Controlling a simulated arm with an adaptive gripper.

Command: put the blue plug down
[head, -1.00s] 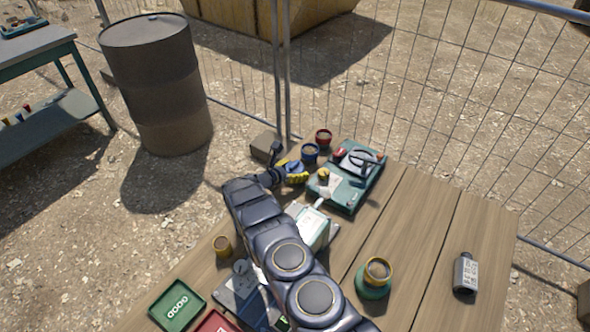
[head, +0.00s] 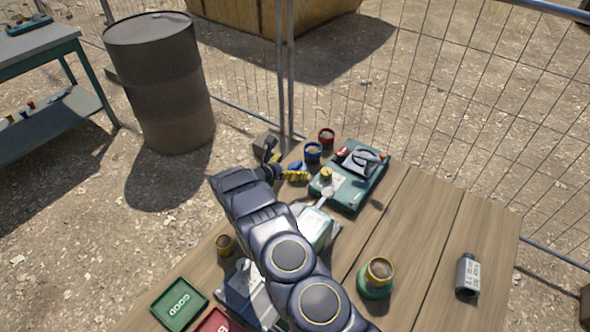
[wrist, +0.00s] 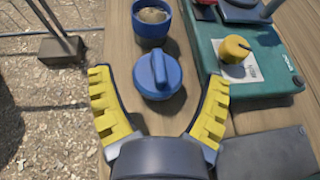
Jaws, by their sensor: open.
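The blue plug (wrist: 158,75), a round cap with a raised grip bar, stands upright on the wooden table in the wrist view. It also shows in the head view (head: 296,165), partly hidden by my gripper. My gripper (wrist: 160,78) is open, its yellow ridged fingers apart on either side of the plug, with gaps and no visible contact. In the head view my gripper (head: 293,176) is at the table's far left part. A blue cup (wrist: 152,20) of brownish material stands just behind the plug.
A teal case (head: 348,180) with a yellow knob (wrist: 236,48) lies close right of the plug. A fence base block (wrist: 62,50) is beyond the table's left edge. The table's right part is mostly clear.

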